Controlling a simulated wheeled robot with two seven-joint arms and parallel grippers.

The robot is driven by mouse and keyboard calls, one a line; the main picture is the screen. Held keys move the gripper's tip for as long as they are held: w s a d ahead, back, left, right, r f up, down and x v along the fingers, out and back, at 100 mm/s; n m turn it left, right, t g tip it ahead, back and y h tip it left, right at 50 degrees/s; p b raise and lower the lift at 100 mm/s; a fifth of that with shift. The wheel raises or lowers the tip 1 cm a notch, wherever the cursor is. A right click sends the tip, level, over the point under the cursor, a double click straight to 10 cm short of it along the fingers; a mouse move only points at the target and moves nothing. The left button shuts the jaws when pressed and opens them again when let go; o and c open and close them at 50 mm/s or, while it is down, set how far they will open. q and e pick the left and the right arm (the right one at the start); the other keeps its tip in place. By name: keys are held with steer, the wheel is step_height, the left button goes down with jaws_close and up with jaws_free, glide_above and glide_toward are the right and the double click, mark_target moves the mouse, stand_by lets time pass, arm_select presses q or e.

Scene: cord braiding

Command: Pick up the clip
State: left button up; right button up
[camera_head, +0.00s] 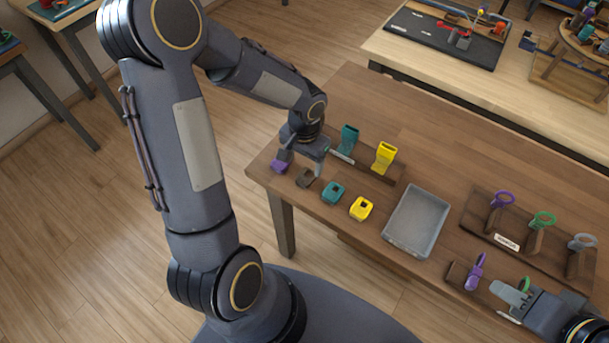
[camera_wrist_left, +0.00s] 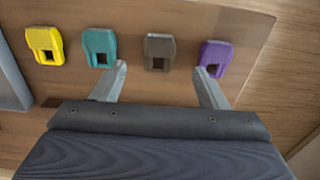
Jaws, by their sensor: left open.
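Several small clip-like pieces lie in a row on the brown table: a purple one (camera_head: 279,167), a dark brown one (camera_head: 306,179), a teal one (camera_head: 332,192) and a yellow one (camera_head: 361,208). My left gripper (camera_head: 303,160) is open and empty, low over the row's left end. In the left wrist view, the brown piece (camera_wrist_left: 159,52) lies just beyond the gap between the fingertips (camera_wrist_left: 163,70). The left finger is near the teal piece (camera_wrist_left: 99,48), the right near the purple piece (camera_wrist_left: 215,57). My right gripper (camera_head: 508,301) is at lower right; its grip is unclear.
A wooden rack behind the row holds upright teal (camera_head: 348,139) and yellow (camera_head: 385,156) holders. A grey tray (camera_head: 417,220) stands right of the row. Racks with purple, green and grey looped handles (camera_head: 544,220) stand further right. The table's back middle is clear.

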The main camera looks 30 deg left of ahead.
mark_target(305, 177)
arm_select(q)
steer(key=shift+d+f, duration=0.15)
steer(key=shift+f, duration=0.8)
step_height(305, 177, down, 4)
steer(key=shift+w+f+p, duration=0.1)
steer(key=shift+f+p, duration=0.1)
steer(key=shift+p, duration=0.25)
steer(key=c, duration=1.1)
